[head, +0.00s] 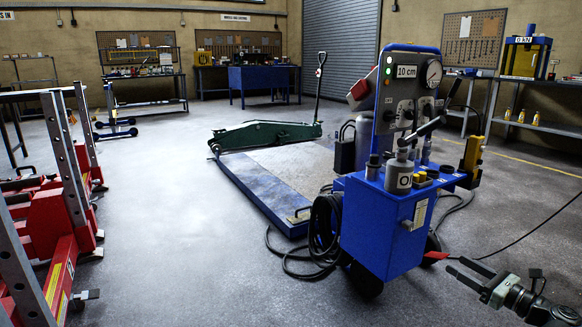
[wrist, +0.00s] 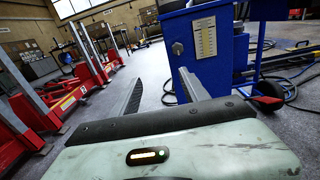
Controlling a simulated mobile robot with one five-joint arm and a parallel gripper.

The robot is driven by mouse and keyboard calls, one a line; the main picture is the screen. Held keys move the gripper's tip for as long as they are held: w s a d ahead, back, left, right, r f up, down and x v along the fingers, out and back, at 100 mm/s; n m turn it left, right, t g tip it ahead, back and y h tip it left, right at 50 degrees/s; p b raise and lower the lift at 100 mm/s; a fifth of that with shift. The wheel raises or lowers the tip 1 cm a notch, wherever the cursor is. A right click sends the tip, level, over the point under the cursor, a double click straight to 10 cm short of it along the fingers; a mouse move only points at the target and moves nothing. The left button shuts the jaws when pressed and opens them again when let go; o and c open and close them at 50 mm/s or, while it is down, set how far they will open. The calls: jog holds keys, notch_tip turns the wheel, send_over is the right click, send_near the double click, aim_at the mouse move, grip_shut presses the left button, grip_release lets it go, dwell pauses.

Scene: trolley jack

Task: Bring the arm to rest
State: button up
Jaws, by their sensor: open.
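My gripper (head: 462,268) is at the lower right of the head view, over the bare floor to the right of the blue cart (head: 382,228). Its jaws are open with nothing between them. In the wrist view the two fingers (wrist: 162,78) stand apart, and the blue cart (wrist: 205,45) shows close beyond the right finger. I see no contact with the cart.
The cart carries a panel reading "10 cm" (head: 405,72) with a gauge. Black hoses (head: 315,245) lie on the floor around it. Red lifting equipment (head: 55,215) stands at the left. Workbenches line the back wall. Floor is clear between the red equipment and the platform.

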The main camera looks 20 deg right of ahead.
jog(key=w+a+r+n+g+y+p, duration=0.25)
jog(key=w+a, duration=0.35)
jog(key=a, duration=0.3)
jog(key=w+a+r+n+g+y+p, duration=0.15)
jog(key=w+a+p, duration=0.3)
jog(key=a, duration=0.45)
jog(key=w+a+r+n+g+y+p, duration=0.25)
jog(key=w+a, duration=0.35)
jog(key=a, duration=0.3)
jog(key=w+a+n+g+p, duration=0.1)
jog(key=a+n+g+p, duration=0.3)
jog(key=a, duration=1)
jog(key=s+a+f+n+g+h+p, duration=0.3)
jog(key=a+n+p, duration=0.1)
jog(key=a+n, duration=0.35)
jog(key=s+a+f+n+g+h+p, duration=0.35)
jog(key=a+n, duration=0.25)
jog(key=a, duration=0.2)
jog(key=s+d+f+n+h, duration=0.25)
jog(key=d+n+h, duration=0.25)
jog(key=d+n, duration=0.4)
notch_tip(320, 180, up, 38)
jog(key=p, duration=3.7)
jog(key=shift+w+d+f+p, duration=0.15)
jog(key=shift+w+p, duration=0.1)
jog(key=shift+p, duration=0.05)
